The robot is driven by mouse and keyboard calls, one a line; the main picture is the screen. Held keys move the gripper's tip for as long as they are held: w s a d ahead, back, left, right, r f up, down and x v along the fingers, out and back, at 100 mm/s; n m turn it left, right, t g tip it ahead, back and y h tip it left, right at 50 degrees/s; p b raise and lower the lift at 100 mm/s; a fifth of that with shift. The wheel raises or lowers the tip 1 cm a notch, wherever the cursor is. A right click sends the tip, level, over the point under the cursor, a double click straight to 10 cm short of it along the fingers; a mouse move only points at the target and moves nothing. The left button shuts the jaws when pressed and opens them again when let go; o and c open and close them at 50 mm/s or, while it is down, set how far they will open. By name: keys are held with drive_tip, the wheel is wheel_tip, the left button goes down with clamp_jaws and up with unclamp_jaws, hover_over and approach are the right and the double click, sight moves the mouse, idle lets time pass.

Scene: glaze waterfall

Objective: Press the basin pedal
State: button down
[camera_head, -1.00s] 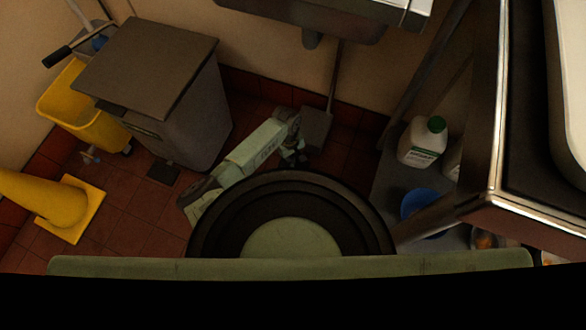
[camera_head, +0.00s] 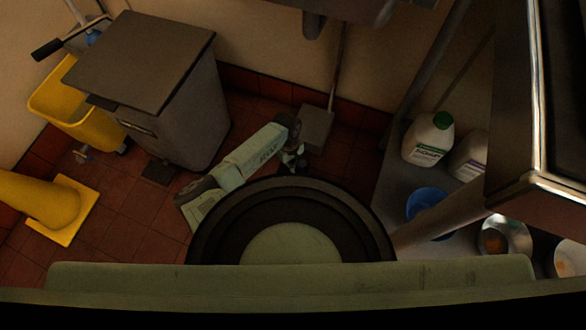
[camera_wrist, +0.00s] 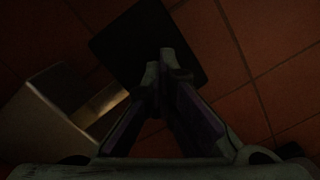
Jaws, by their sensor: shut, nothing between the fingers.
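The basin pedal shows in the wrist view as a dark square pad (camera_wrist: 140,38), with a metal strip (camera_wrist: 104,104) joining it to a pale grey box (camera_wrist: 45,115). In the head view the grey box (camera_head: 315,128) stands on the floor by the wall, with a thin pipe rising toward the basin (camera_head: 345,8). The pad there is mostly hidden by my arm. My gripper (camera_head: 293,165) is low beside the box; in the wrist view its shut, empty fingertips (camera_wrist: 167,58) overlap the pad. I cannot tell whether they touch it.
A grey bin (camera_head: 175,110) with its own dark floor pedal (camera_head: 160,172), a yellow bucket (camera_head: 75,110) and a yellow cone (camera_head: 48,205) stand left. A metal shelf with a white jug (camera_head: 430,138) and a blue bowl (camera_head: 428,203) is right.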

drive_tip(key=shift+f, duration=0.3)
drive_tip(key=shift+w+a+r+b, duration=0.2)
drive_tip(key=shift+w+a+b, duration=0.5)
drive_tip(key=shift+w, duration=0.25)
drive_tip(key=shift+w+a+r, duration=0.15)
drive_tip(key=shift+w+r, duration=0.15)
drive_tip(key=shift+r, duration=0.1)
wheel_tip(320, 180, up, 12)
drive_tip(key=w, duration=0.1)
drive_tip(key=shift+a, duration=0.3)
drive_tip(key=shift+r, duration=0.1)
idle(0.4)
